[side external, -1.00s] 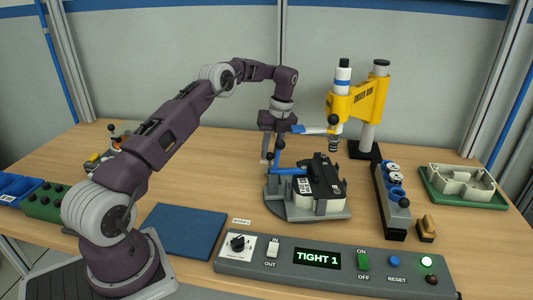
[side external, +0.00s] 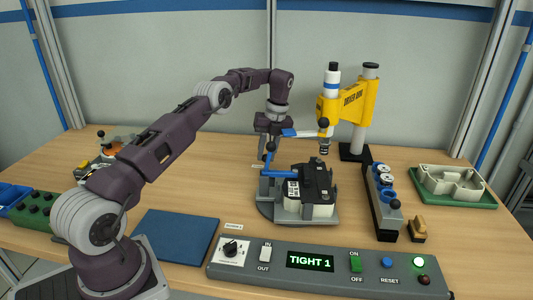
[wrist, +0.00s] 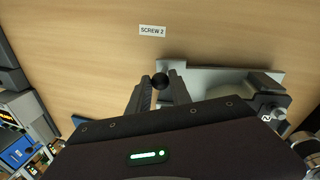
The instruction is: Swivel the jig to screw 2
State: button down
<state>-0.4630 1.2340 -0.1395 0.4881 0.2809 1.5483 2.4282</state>
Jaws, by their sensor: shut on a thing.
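The jig (side external: 328,219) is a grey plate on a round base, carrying a white block with a black top (side external: 318,182). A blue lever (side external: 284,174) with a black knob crosses its left side. In the wrist view my gripper (wrist: 160,88) is shut on a black ball knob (wrist: 160,80) at the edge of the jig plate (wrist: 200,75). A white label on the table reads SCREW 2 (wrist: 152,30), just beyond the knob.
The yellow driver arm (side external: 345,100) stands behind the jig, its driver tip above. A rack with blue cups (side external: 382,208) stands at right, near a green tray (side external: 460,202). The console (side external: 380,270) in front reads TIGHT 1. A blue mat (side external: 175,237) lies at left.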

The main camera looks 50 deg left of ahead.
jog(key=c, duration=1.2)
grip_release()
jog(key=shift+d, duration=0.1)
